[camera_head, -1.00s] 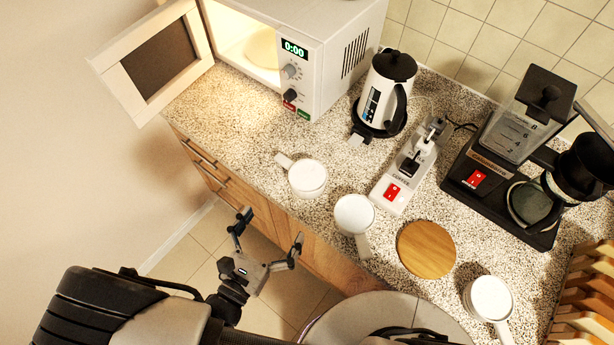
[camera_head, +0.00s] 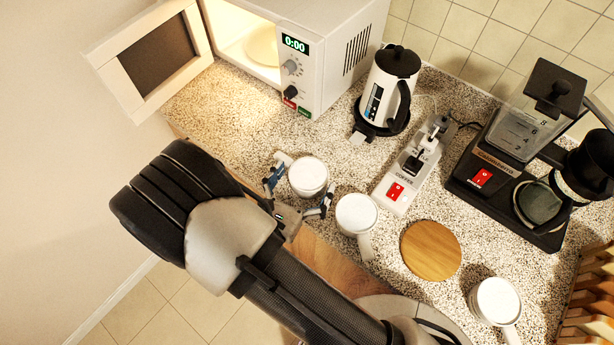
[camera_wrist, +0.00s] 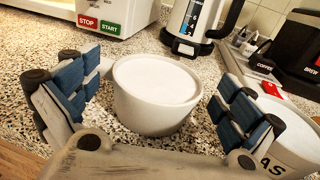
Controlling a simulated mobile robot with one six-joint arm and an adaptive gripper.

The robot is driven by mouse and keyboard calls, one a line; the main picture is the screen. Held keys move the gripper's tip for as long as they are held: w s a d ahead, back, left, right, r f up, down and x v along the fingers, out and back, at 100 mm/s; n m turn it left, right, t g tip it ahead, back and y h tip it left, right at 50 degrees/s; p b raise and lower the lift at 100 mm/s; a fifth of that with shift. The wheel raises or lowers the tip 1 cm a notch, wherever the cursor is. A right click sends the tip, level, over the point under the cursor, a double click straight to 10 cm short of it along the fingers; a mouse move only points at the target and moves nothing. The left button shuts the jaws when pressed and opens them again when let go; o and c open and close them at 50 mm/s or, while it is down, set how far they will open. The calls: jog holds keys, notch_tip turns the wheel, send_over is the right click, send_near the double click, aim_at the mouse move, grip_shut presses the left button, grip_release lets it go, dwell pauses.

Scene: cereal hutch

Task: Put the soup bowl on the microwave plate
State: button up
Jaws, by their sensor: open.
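A white soup bowl (camera_head: 308,176) with a side handle stands upright on the counter, left of another white handled bowl (camera_head: 356,213). In the wrist view the soup bowl (camera_wrist: 156,92) sits ahead between my open fingers. My gripper (camera_head: 299,198) is open at the counter's front edge, its blue-padded fingers on either side of the bowl; I cannot tell whether they touch it. The gripper also shows in the wrist view (camera_wrist: 158,108). The microwave (camera_head: 330,50) stands at the back left with its door (camera_head: 155,60) open. The pale microwave plate (camera_head: 262,46) is partly visible inside the lit cavity.
A kettle (camera_head: 388,90), a power strip (camera_head: 412,165) with a red switch and a coffee maker (camera_head: 520,150) stand behind and right. A round wooden board (camera_head: 430,250) and a third white handled bowl (camera_head: 495,300) are at right. Counter before the microwave is clear.

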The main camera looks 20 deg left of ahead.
jog(key=shift+c, duration=0.5)
jog(key=c, duration=1.2)
jog(key=shift+c, duration=0.7)
jog(key=shift+r, duration=0.15)
